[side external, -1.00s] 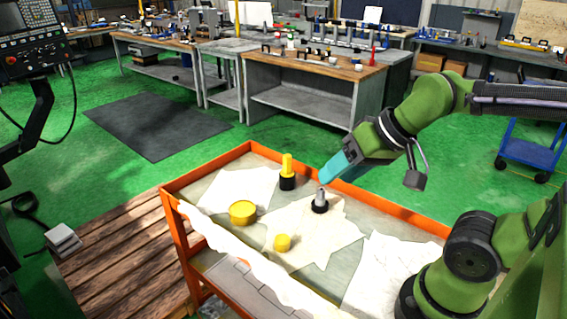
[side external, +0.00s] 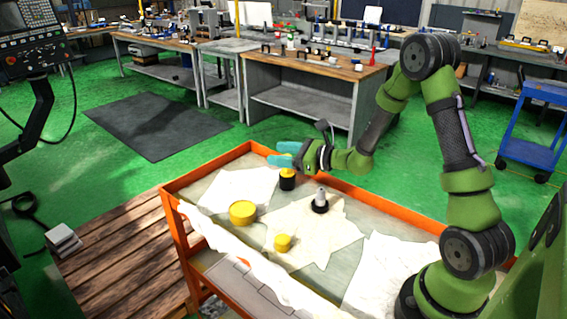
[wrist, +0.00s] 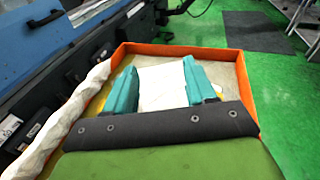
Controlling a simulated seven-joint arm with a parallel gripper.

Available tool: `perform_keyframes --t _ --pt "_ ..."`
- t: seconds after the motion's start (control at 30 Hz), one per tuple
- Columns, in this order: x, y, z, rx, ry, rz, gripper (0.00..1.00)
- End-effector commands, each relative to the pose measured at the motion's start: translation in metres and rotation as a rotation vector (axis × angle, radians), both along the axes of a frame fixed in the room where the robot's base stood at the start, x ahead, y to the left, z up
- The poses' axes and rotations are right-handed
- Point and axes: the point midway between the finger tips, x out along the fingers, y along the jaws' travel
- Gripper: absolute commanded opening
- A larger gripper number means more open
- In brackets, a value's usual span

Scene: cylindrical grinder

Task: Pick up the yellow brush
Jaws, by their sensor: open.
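The yellow brush (side external: 287,181) stands upright on the orange-rimmed cart, its yellow upper part over a black lower part. My gripper (side external: 274,153) is at its top in the side view, with teal fingers pointing left and hiding most of the yellow upper part. The fingers are spread apart, and in the wrist view the gripper (wrist: 160,65) shows only pale cloth between them. Whether the fingers touch the brush is unclear.
The cart (side external: 208,172) has a raised orange rim. A yellow tin (side external: 242,212), a small yellow piece (side external: 283,242) and a grey cone on a black base (side external: 320,199) stand on it among pale cloths. A workbench (side external: 310,75) stands behind.

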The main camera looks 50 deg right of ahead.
Motion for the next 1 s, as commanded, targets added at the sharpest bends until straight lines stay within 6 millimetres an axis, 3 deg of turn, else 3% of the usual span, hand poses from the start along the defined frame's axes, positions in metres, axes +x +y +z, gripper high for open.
perform_keyframes --t 0.1,0.3,0.57,0.83,1.0 --pt "0.012 -0.036 0.003 0.076 -0.056 -0.178 0.55" --pt "0.016 -0.062 0.015 0.11 -0.123 -0.301 0.55" --pt "0.016 -0.061 -0.01 0.107 -0.126 -0.3 0.55" --pt "0.017 -0.061 -0.055 0.107 -0.124 -0.298 0.55" --pt "0.042 -0.06 -0.05 0.104 -0.131 -0.296 0.55"
